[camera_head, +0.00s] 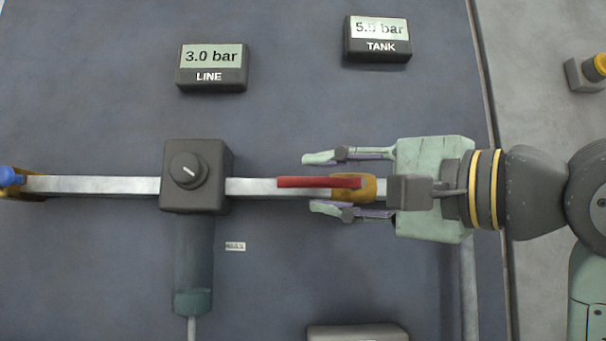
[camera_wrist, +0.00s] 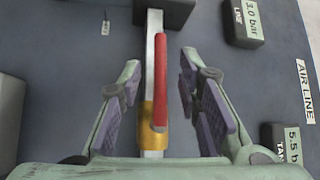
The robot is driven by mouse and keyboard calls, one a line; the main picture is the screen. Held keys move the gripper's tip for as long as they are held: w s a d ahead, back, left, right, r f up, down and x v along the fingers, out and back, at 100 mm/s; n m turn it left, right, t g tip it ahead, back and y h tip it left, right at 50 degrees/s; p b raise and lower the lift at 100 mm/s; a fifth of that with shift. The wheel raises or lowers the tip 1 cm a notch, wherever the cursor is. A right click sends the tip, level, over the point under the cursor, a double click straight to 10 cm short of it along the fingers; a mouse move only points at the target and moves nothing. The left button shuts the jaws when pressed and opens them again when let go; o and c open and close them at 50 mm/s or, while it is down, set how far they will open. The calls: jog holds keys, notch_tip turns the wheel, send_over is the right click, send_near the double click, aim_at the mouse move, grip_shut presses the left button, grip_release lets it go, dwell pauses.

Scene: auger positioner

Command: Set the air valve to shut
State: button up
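The air valve has a brass body (camera_head: 369,188) on the horizontal silver pipe. Its red lever (camera_head: 305,182) lies along the pipe, pointing left toward the dark regulator. In the wrist view the red lever (camera_wrist: 160,75) runs away from me beside the pipe, with the brass body (camera_wrist: 147,114) near my palm. My gripper (camera_head: 321,183) is open. Its two fingers stand on either side of the pipe, lever and brass body, with visible gaps. In the wrist view my gripper (camera_wrist: 160,70) shows a purple-padded finger on each side, neither touching the lever.
A dark regulator with a knob (camera_head: 188,170) sits on the pipe at left. A blue-handled fitting (camera_head: 10,177) is at the pipe's left end. Gauges read LINE (camera_head: 212,67) 3.0 bar and TANK (camera_head: 377,40) about 5.5 bar.

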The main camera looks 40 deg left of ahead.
aim_at(310, 182)
jog(key=shift+w+a+r+p, duration=0.15)
jog(key=shift+a, duration=0.95)
jog(key=shift+w+a+r+p, duration=0.15)
jog(key=shift+a, duration=0.95)
grip_shut()
